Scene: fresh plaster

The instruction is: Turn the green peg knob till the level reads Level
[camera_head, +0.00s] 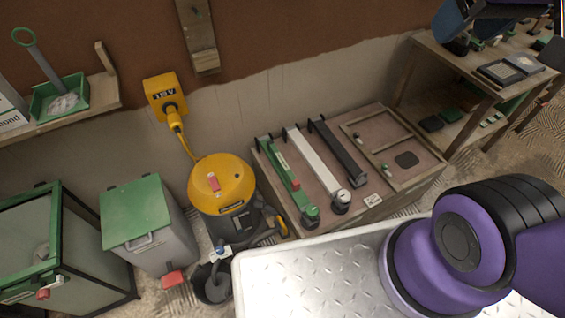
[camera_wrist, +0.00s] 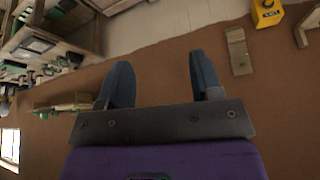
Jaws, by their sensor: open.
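A low wooden bench (camera_head: 262,165) in the head view holds a green bar (camera_head: 283,172), a white bar (camera_head: 312,165) and a dark bar (camera_head: 338,150), side by side.
A yellow vacuum (camera_head: 222,182) and a green-lidded bin (camera_head: 137,212) stand left of the bench. A wooden shelf unit (camera_head: 440,52) is at the upper right. A metal tread-plate surface (camera_head: 310,270) fills the foreground. A wooden wall block (camera_wrist: 239,50) shows in the wrist view.

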